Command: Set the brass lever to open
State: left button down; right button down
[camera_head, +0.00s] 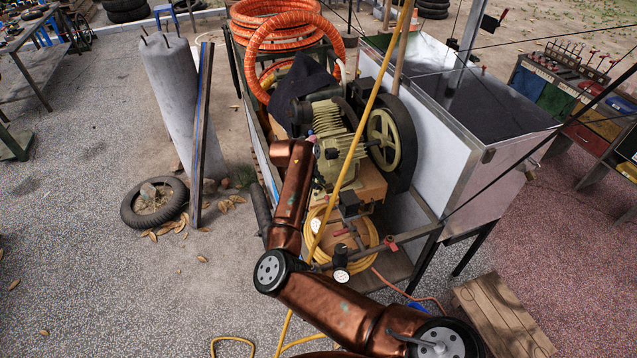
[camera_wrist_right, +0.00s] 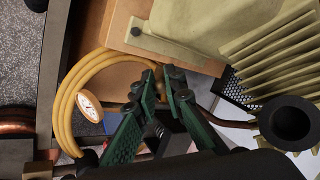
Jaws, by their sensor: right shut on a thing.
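In the right wrist view, my right gripper (camera_wrist_right: 161,84) has its green fingers brought together beside the yellow hose coil. A small brassy piece shows between the fingertips, and I take it to be the brass lever; the fingers hide most of it. Its setting cannot be read. In the head view, my right arm reaches from the lower right up to the compressor (camera_head: 336,130), and the fingers are not clear there. My left gripper is not in view.
The yellow hose coil (camera_wrist_right: 66,100) and a round gauge (camera_wrist_right: 89,107) lie left of the fingers. Finned metal (camera_wrist_right: 275,50) is close on the right. In the head view, a flywheel (camera_head: 384,138) and a white-sided cabinet (camera_head: 440,135) stand right.

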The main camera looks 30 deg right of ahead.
jog(key=c, duration=2)
grip_release()
jog(key=v, duration=1.2)
jog(key=shift+d, duration=0.1)
